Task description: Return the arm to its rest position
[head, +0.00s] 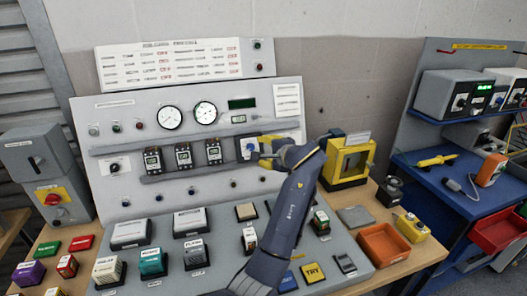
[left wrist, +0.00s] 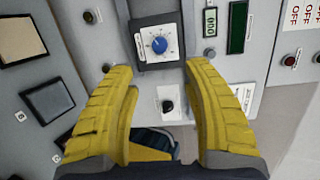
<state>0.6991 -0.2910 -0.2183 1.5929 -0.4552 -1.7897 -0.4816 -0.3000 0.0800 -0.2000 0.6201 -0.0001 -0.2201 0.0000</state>
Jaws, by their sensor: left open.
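My left arm rises from the bottom middle of the head view, and its yellow-fingered left gripper (head: 266,152) is in front of the sloped console's upright panel. In the left wrist view the left gripper (left wrist: 158,72) is open, with its two fingers apart and nothing between them. A dark-framed module with a blue knob (left wrist: 159,45) shows just beyond the fingertips; it is also in the head view (head: 248,146), beside the gripper. I cannot tell whether the fingers touch it. A small black knob (left wrist: 168,104) shows between the fingers. My right gripper is not seen.
The grey console (head: 160,212) carries gauges, modules and labelled blocks. A yellow-framed box (head: 350,161) stands right of the arm. An orange tray (head: 384,244) is at the front right. A blue bench (head: 470,205) stands at the far right, and a grey switch box (head: 40,155) at the left.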

